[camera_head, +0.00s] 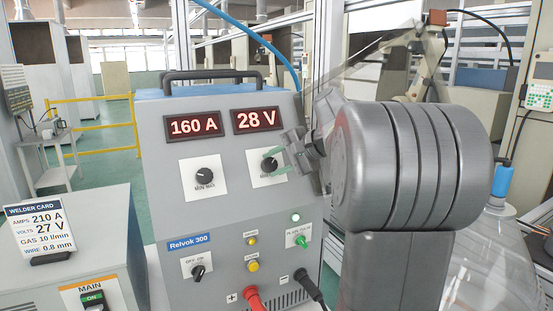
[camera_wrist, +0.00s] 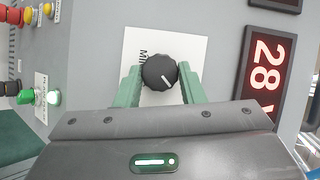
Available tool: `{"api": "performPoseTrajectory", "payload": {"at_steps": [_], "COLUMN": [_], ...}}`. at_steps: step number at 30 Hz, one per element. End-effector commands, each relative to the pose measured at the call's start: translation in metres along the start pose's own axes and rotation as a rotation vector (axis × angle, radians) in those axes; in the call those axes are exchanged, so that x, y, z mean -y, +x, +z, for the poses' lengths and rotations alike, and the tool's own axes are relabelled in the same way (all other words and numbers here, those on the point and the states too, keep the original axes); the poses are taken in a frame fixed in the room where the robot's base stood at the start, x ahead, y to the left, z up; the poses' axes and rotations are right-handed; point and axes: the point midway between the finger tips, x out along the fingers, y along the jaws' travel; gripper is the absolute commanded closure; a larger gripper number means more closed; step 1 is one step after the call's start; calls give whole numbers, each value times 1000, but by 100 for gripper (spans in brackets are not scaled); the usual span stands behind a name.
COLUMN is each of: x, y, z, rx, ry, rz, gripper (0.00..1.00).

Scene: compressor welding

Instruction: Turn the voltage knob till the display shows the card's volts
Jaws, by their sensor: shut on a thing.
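The voltage knob (camera_wrist: 159,72) is a black round knob with a white pointer line on a white plate, at the right of the welder's front in the head view (camera_head: 269,164). My gripper (camera_wrist: 160,80) is shut on it, with one green finger on each side. The volts display (camera_head: 257,120) reads 28 V; it also shows sideways in the wrist view (camera_wrist: 264,76). The welder card (camera_head: 35,230) at the left lists 210 A, 27 V, 10 l/min gas and 0.8 mm wire. My gripper and wrist partly cover the knob plate in the head view.
Below are an OFF/ON switch (camera_head: 198,271), yellow buttons, a green-lit lamp and red and black cable plugs. A grey box (camera_head: 92,297) marked MAIN stands at the left.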

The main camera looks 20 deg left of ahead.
Motion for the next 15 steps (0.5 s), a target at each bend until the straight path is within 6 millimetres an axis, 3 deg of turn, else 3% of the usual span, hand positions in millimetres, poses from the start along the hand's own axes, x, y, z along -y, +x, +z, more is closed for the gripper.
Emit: {"api": "performPoseTrajectory", "payload": {"at_steps": [15], "x": [4], "y": [1], "z": [1], "rx": [2], "ry": [-284], "rz": [161], "gripper": [87]}}
